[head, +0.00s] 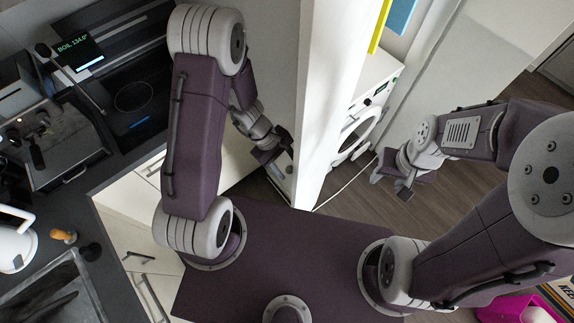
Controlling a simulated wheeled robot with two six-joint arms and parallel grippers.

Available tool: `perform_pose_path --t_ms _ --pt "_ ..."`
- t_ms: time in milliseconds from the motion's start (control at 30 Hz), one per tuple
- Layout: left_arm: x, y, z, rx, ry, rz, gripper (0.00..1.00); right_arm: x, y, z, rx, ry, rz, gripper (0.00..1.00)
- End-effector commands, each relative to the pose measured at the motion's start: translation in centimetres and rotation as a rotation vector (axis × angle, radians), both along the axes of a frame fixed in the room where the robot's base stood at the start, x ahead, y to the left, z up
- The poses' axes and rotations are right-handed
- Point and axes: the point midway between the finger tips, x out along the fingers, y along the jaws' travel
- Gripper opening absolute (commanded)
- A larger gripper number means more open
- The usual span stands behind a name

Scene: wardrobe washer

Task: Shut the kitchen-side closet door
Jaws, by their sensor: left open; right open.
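A tall white panel (335,95) stands upright in the middle of the head view, between the kitchen and the washer; it appears to be the kitchen-side closet door, standing open. Its lower corner comes down near the front edge of my base. My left gripper (284,150) is open and empty on the kitchen side of this panel, close to its face; I cannot tell whether it touches. My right gripper (393,186) is open and empty on the washer side, apart from the panel. The panel's top is outside the view.
A white washer (358,133) stands in the closet, below yellow and blue items (400,15). Another pale panel (440,95) stands behind my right arm. The kitchen counter with a coffee machine (55,130) is at left. Pink and striped items (515,307) lie at lower right.

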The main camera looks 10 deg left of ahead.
Motion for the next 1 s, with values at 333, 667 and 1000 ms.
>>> perform_pose_path --t_ms 333,667,1000 --pt "0.01 -0.09 -0.13 -0.001 -0.001 0.000 0.23 0.00 0.00 0.00 0.000 0.000 0.000 0.49" --pt "0.01 -0.09 -0.13 -0.001 -0.001 0.000 0.00 0.00 0.00 -0.01 0.000 0.000 0.000 0.49" --pt "0.00 -0.08 -0.13 0.000 0.000 0.000 0.00 0.00 0.00 -0.01 0.000 0.000 0.000 0.49"
